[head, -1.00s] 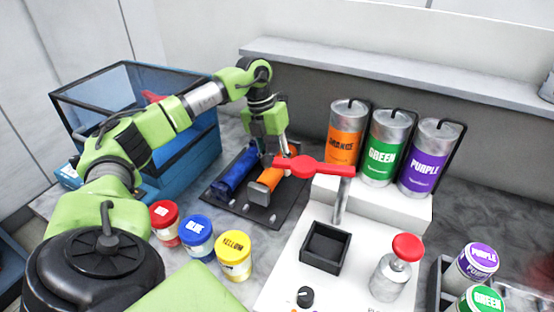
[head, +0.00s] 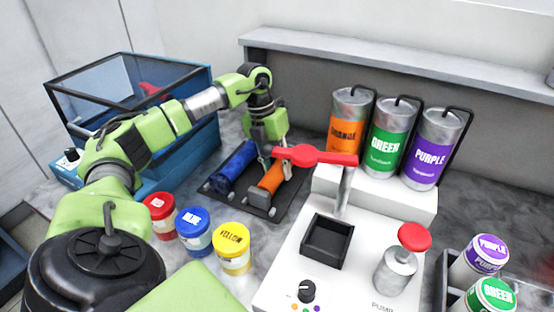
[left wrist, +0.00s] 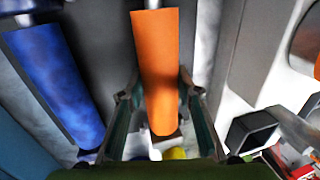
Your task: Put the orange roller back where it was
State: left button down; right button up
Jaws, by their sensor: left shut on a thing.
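The orange roller (head: 271,179) lies along the right side of a black rack plate (head: 292,197), beside the blue roller (head: 236,167). My left gripper (head: 276,164) is over the orange roller from above, with its fingers shut on it. In the left wrist view the orange roller (left wrist: 157,60) runs between the two fingers (left wrist: 158,102), and the blue roller (left wrist: 62,80) lies to its left, apart from it. Whether the orange roller's ends rest fully in their supports is hard to tell. My right gripper is not in view.
A white machine with a red lever (head: 316,156) stands close right of the rack; the lever reaches near the gripper. Red (head: 160,215), blue (head: 195,232) and yellow (head: 231,249) jars stand in front. Labelled canisters (head: 388,137) stand behind.

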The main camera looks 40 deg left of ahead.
pick_arm(q)
jog(key=shift+f, duration=0.15)
dwell(0.4)
jog(key=c, duration=1.4)
grip_release()
jog(key=shift+f, duration=0.1)
jog(key=v, duration=1.2)
